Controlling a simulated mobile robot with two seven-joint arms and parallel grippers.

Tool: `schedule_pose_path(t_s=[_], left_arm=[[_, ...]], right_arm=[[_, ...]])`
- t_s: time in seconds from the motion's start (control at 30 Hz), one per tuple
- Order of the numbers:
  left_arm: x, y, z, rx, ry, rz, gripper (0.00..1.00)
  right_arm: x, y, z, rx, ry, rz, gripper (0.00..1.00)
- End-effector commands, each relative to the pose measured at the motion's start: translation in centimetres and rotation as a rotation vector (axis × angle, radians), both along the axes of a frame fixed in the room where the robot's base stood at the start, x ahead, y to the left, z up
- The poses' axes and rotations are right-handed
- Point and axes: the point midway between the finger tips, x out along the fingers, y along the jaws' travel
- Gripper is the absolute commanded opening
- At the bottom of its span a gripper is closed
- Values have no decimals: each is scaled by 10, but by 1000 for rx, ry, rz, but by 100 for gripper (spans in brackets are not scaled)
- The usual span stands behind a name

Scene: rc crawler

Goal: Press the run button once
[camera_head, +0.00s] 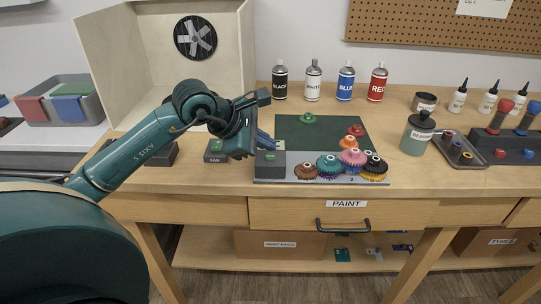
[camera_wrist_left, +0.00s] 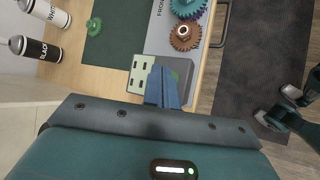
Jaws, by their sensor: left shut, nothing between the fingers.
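A dark grey box with a green button (camera_head: 270,156) on top stands at the left end of the grey gear plate (camera_head: 283,179). I read no "run" label on it. My left gripper (camera_head: 268,142) is shut and empty, its blue fingertips close above and behind this box. In the left wrist view the fingers (camera_wrist_left: 164,88) cover part of the box (camera_wrist_left: 186,67), and only a bit of green shows beside them. I cannot tell whether the fingertips touch the button.
Left of the box is a smaller box labelled FAN (camera_head: 215,157), with its own green button. Several coloured gears (camera_head: 328,165) stand on the plate to the right. A green mat (camera_head: 335,128) lies behind, with spray cans (camera_head: 313,82) at the back.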

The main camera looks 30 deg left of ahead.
Motion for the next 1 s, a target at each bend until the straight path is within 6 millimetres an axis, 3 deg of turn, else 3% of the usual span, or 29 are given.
schedule_pose_path(t_s=[0.7, 1.0], left_arm=[[0, 0, 0, 0, 0, 0, 0], [0, 0, -8, 1, -1, 0, 0]], right_arm=[[0, 0, 0, 0, 0, 1, 36], [0, 0, -12, 0, -1, 0, 36]])
